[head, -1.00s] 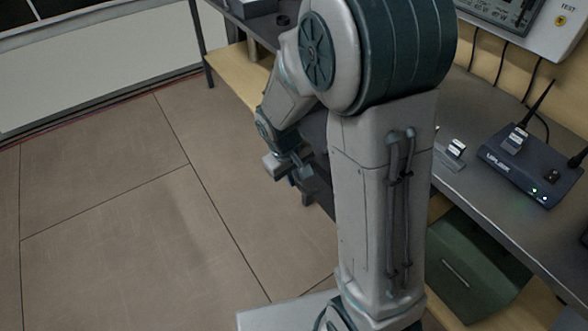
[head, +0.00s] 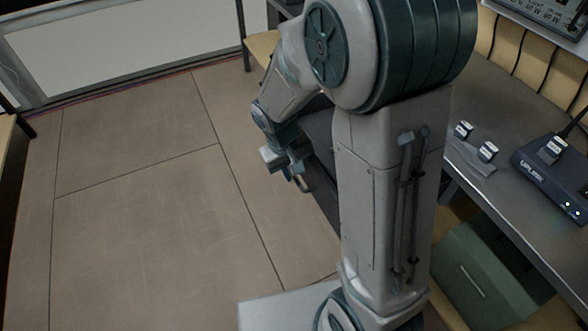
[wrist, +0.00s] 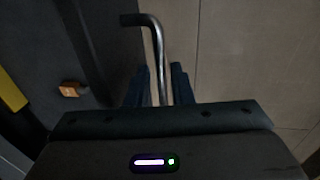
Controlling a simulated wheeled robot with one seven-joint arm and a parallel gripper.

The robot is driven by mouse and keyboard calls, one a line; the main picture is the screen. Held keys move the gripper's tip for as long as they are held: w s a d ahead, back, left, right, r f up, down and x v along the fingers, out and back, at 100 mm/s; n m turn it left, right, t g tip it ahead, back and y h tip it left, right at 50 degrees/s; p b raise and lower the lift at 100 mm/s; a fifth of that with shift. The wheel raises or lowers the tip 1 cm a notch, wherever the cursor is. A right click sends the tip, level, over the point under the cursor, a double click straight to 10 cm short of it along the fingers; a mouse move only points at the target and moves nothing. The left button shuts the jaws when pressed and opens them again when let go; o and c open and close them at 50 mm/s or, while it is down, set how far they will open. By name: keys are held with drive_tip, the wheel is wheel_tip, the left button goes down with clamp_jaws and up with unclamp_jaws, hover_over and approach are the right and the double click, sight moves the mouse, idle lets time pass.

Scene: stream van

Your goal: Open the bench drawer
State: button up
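The bench drawer's dark front (wrist: 105,45) fills the upper left of the wrist view. Its bent metal bar handle (wrist: 158,50) stands out from it and runs down between my fingers. My gripper (wrist: 160,80) straddles the handle, with a narrow gap visible on each side, so it looks open around the bar. In the head view my gripper (head: 296,172) is low beside the dark drawer front (head: 320,135), left of my arm. My arm hides much of the drawer there, and I cannot tell whether it is pulled out.
The grey bench top (head: 500,110) holds an uplink box (head: 550,180) and small labelled blocks (head: 475,142) at the right. A green bin (head: 485,275) stands below it. The tiled floor (head: 150,190) left of my arm is clear. Another bench edge (head: 8,150) shows at far left.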

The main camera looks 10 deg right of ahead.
drive_tip(key=shift+o, duration=0.6)
drive_tip(key=shift+s, duration=0.1)
wheel_tip(320, 180, up, 14)
drive_tip(key=a+p, duration=0.2)
drive_tip(key=shift+s+a+f+p, duration=0.2)
drive_tip(key=shift+s+a+p, duration=0.05)
drive_tip(key=shift+s+p, duration=0.1)
drive_tip(key=s+d+r+m+t+y+p, duration=0.1)
drive_tip(key=s+d+r+p, duration=0.2)
drive_tip(key=s+r+p, duration=0.3)
drive_tip(key=s+d+r+m+t+y+p, duration=0.1)
drive_tip(key=s+d+r+m+p, duration=0.1)
drive_tip(key=s+r+p, duration=0.4)
wheel_tip(320, 180, up, 2)
drive_tip(key=shift+d+r, duration=0.25)
drive_tip(key=shift+d, duration=0.65)
